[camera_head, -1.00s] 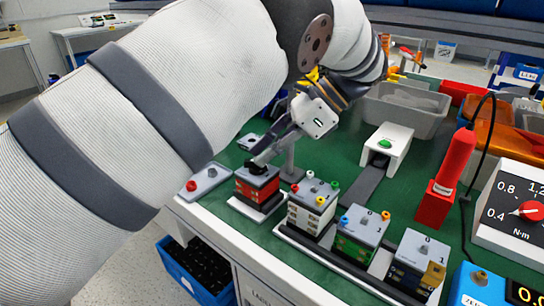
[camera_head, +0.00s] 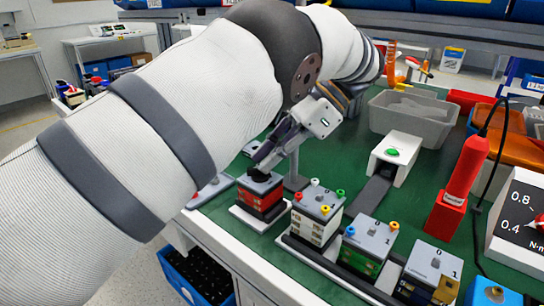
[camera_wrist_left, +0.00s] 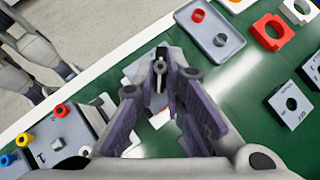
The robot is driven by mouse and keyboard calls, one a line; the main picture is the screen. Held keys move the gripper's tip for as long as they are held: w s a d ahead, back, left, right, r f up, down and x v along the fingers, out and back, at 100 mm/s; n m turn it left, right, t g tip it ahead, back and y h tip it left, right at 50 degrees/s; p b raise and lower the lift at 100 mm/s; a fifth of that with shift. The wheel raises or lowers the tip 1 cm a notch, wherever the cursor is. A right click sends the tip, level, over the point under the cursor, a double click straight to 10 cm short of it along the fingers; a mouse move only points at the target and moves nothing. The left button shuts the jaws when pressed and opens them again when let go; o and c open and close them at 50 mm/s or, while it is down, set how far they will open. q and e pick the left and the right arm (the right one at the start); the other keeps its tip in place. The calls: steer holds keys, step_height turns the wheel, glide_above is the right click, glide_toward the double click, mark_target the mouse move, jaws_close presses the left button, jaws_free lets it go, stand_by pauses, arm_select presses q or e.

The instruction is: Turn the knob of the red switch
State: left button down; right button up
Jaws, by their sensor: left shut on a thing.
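In the left wrist view, the purple-grey fingers of the left gripper (camera_wrist_left: 160,68) close together at the middle and cover most of the switch. My right gripper is not in view.
A white switch with coloured posts (camera_head: 316,212) stands close on the right, then a green one (camera_head: 367,246) and a yellow-marked one (camera_head: 431,272). A grey bin (camera_head: 408,116) stands behind.

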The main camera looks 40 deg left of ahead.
arm_select(q)
steer(key=shift+s+f, duration=0.2)
steer(key=shift+f, duration=0.2)
steer(key=c, duration=1.7)
jaws_free()
steer(key=shift+a, duration=0.15)
steer(key=shift+w+r, duration=0.1)
steer(key=shift+r, duration=0.15)
